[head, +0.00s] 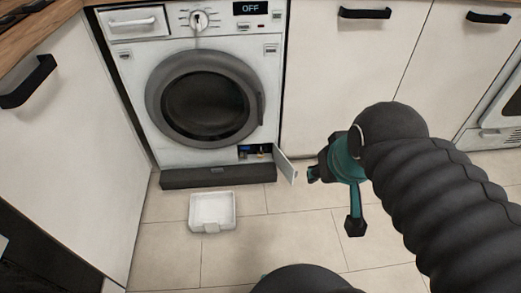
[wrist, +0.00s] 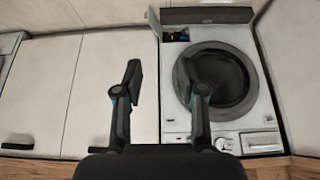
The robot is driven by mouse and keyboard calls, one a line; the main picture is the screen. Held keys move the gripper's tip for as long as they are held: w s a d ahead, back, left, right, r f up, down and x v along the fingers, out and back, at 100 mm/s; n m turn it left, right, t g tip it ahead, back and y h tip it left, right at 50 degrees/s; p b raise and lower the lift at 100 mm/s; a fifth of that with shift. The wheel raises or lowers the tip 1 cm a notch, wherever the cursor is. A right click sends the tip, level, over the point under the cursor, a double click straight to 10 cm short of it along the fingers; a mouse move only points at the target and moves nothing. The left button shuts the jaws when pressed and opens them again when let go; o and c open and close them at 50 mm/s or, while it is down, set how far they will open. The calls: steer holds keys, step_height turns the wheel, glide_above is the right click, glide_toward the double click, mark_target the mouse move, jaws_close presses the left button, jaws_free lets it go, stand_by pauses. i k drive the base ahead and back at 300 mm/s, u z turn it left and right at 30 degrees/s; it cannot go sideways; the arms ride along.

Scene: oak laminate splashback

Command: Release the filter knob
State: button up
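The white washing machine (head: 180,130) has a small open compartment (head: 252,153) at its lower right, with its flap (head: 286,167) swung out to the right. A small blue part and a pale part show inside; the filter knob is too small and shaded to make out clearly. In the wrist view, which is upside down, the compartment (wrist: 174,34) is at the machine's upper left, beyond the fingers. My gripper (head: 334,199) is right of the flap, apart from it. In the wrist view my gripper (wrist: 157,70) has its fingers wide apart with nothing between them.
A white shallow tray (head: 212,208) lies on the tiled floor in front of the dark plinth (head: 218,177). The round door (head: 203,98) is shut and the display (head: 251,8) reads OFF. Cream cabinets (head: 340,90) stand on both sides. Floor around the tray is clear.

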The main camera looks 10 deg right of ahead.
mark_target(260, 148)
steer(key=k, duration=0.6)
steer(key=u, duration=0.45)
steer(key=i, duration=1.15)
steer(key=u, duration=0.6)
